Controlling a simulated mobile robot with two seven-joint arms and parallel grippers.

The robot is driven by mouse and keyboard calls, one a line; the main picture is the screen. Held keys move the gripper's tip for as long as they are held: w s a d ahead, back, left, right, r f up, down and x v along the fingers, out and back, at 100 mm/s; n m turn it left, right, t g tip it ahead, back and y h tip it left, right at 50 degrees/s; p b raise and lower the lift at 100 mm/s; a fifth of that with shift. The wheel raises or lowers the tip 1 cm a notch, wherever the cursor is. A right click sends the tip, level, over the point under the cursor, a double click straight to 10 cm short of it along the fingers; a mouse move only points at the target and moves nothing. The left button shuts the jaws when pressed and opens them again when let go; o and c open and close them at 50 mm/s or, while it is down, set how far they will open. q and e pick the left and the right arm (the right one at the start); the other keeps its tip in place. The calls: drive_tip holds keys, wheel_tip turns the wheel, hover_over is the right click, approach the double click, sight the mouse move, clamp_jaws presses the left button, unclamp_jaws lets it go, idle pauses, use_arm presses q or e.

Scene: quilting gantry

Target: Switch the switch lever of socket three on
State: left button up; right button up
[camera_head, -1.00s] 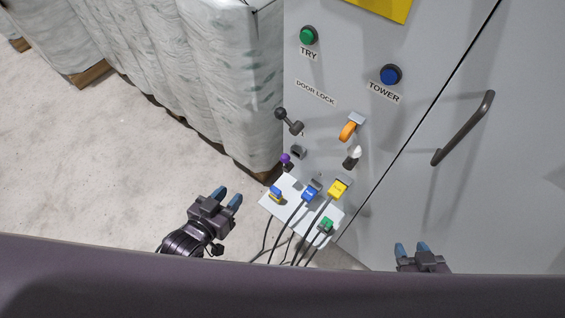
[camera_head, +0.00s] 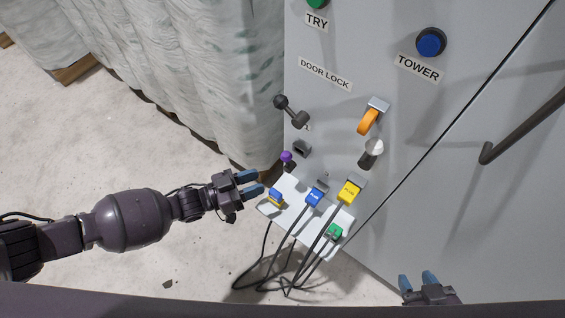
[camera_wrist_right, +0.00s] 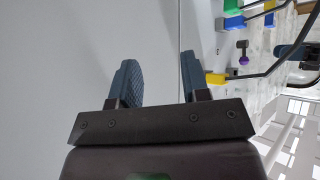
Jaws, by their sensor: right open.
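The grey cabinet panel carries several levers: a black-knobbed lever (camera_head: 292,112) below the DOOR LOCK label, an orange lever (camera_head: 368,121), a white-tipped lever (camera_head: 371,153) and a purple-knobbed lever (camera_head: 286,157). I cannot read which is socket three. My left gripper (camera_head: 254,182) is open and empty, just left of the plate. My right gripper (camera_head: 418,282) is open and empty, low before the cabinet; its fingers also show in the right wrist view (camera_wrist_right: 160,82).
A blue TOWER button (camera_head: 431,42) and green TRY button (camera_head: 317,3) sit higher on the panel. A dark door handle (camera_head: 520,127) sticks out at right. Wrapped stacks (camera_head: 195,70) stand at left.

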sight(287, 161)
use_arm(q)
drive_tip(key=w+d+f+b, duration=0.1)
drive_tip(key=w+d, duration=0.4)
drive_tip(key=d, duration=0.2)
drive_tip(key=shift+w+d+m+g+b, duration=0.4)
drive_tip(key=shift+c, duration=0.2)
clamp_jaws()
